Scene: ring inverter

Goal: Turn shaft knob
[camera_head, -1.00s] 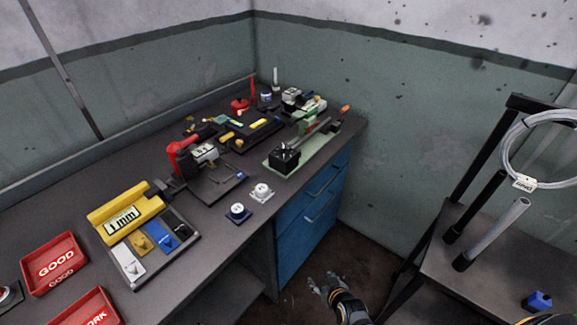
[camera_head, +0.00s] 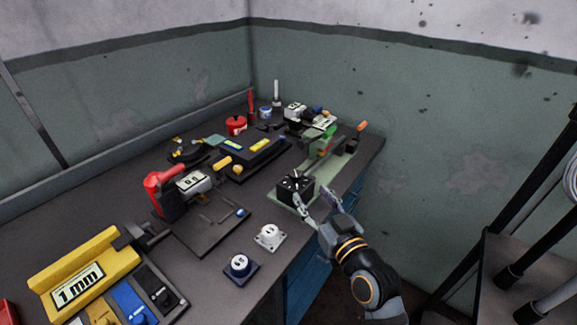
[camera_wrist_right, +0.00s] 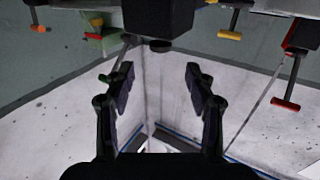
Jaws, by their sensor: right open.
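A black block with a round knob on top (camera_head: 295,184) sits at the near end of a pale green base (camera_head: 345,158) on the right of the bench; I take it to be the shaft knob unit. A shaft runs back from it along the base. My right gripper (camera_head: 316,194) is open and empty, just in front and to the right of the block, its fingers partly overlapping its lower edge. In the right wrist view, the open fingers (camera_wrist_right: 152,85) stand apart below a dark block (camera_wrist_right: 158,18), with nothing between them. My left gripper is out of view.
White (camera_head: 270,236) and dark blue (camera_head: 240,266) knob blocks stand near the bench's front edge. A red-handled clamp (camera_head: 163,185) and a yellow 1 mm unit (camera_head: 80,272) are to the left. A black rack (camera_head: 525,265) stands at right.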

